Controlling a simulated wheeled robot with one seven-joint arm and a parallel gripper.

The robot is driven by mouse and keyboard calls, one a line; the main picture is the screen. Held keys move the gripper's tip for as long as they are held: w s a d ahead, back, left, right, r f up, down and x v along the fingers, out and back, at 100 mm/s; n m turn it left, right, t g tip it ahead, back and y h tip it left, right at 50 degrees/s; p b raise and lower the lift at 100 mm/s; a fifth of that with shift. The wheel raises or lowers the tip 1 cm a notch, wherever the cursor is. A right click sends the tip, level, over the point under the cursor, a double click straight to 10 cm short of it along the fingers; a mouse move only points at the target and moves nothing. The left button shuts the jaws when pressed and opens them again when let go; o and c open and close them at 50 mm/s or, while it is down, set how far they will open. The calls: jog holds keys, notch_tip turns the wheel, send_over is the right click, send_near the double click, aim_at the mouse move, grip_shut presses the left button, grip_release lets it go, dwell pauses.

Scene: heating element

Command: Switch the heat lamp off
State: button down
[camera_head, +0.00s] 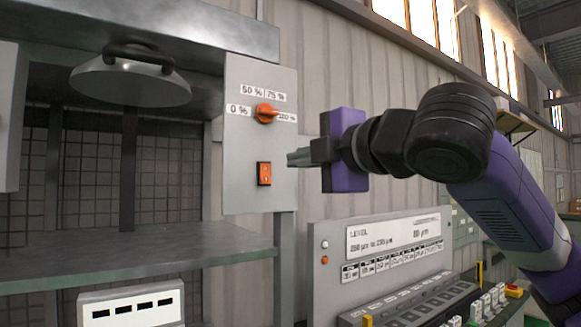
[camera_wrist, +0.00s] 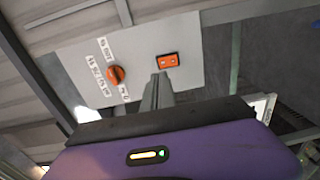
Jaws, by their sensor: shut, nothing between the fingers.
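The heat lamp (camera_head: 130,80) hangs at the left under a grey hood. Its grey control panel (camera_head: 240,185) carries an orange rotary knob (camera_head: 265,113) with labels from 0 % to 100 %; the knob's pointer is toward the 100 % label. Below the knob is an orange rocker switch (camera_head: 264,173). In the wrist view the knob (camera_wrist: 116,75) and the switch (camera_wrist: 167,60) also show. My gripper (camera_head: 293,158) is shut and empty, with its fingertips near the panel's right edge, close to the switch's height. In the wrist view my fingertips (camera_wrist: 159,78) appear just below the switch; contact cannot be told.
A grey metal shelf (camera_head: 140,258) lies under the lamp. A second console (camera_head: 380,245) with labels and several small switches stands below my arm. A white box with dark slots (camera_head: 130,305) is at the lower left.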

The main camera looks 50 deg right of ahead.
jog(key=shift+b+v, duration=0.55)
jog(key=shift+v, duration=2.2)
jog(key=shift+r, duration=0.15)
